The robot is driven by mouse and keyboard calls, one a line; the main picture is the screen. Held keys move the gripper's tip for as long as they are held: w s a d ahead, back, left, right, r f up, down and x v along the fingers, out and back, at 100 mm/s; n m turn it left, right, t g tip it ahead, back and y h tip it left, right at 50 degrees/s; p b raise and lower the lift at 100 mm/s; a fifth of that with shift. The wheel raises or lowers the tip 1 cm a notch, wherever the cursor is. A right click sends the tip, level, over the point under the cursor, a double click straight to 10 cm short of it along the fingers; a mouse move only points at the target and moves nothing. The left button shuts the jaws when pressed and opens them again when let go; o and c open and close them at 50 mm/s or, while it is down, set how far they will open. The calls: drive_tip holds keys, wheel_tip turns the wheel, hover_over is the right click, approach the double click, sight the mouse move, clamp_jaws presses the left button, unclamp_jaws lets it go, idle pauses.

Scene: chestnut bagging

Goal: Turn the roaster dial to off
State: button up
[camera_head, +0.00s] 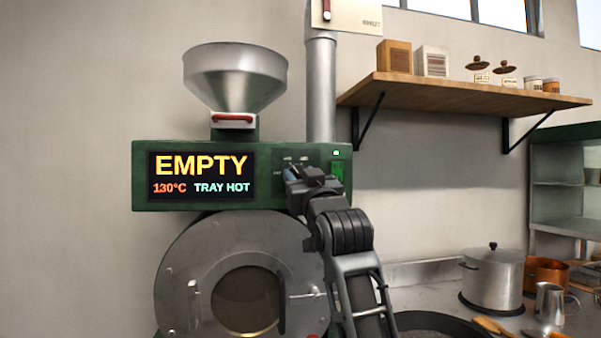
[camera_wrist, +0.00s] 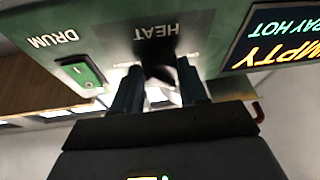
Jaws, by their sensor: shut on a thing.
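The green roaster control box (camera_head: 142,175) shows in the head view with a display (camera_head: 202,177) reading EMPTY, 130°C and TRAY HOT. My gripper (camera_head: 293,177) is at the right part of its panel and covers the dial there. In the wrist view, which shows the panel upside down, the dark dial (camera_wrist: 160,73) sits below the HEAT label, between the two fingers of my gripper (camera_wrist: 158,88). The gripper is shut on the dial. The dial's pointer and its off mark cannot be made out.
A green DRUM switch (camera_wrist: 82,74) sits beside the dial; it also shows in the head view (camera_head: 338,172). The hopper (camera_head: 235,75) and a steel pipe (camera_head: 321,90) rise above the box. The round drum door (camera_head: 185,260) is below. A wooden shelf (camera_head: 450,91) is at right.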

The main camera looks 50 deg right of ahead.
drive_tip(key=n+y, duration=0.2)
drive_tip(key=n, duration=0.2)
drive_tip(key=n+y+p, duration=0.1)
drive_tip(key=n+y, duration=0.1)
drive_tip(key=n, duration=0.2)
drive_tip(key=n+y+p, duration=0.1)
drive_tip(key=n, duration=0.3)
drive_tip(key=shift+s+d+r+n+g+y, duration=0.1)
drive_tip(key=shift+d+r+n+g+y, duration=0.15)
drive_tip(key=shift+n+g+y, duration=0.15)
drive_tip(key=shift+a, duration=0.1)
drive_tip(key=o, duration=1.1)
drive_tip(key=shift+c, duration=0.2)
drive_tip(key=shift+s, duration=0.1)
drive_tip(key=b+v, duration=0.1)
drive_tip(key=v, duration=0.6)
drive_tip(key=shift+s, duration=0.3)
drive_tip(key=shift+f, duration=0.1)
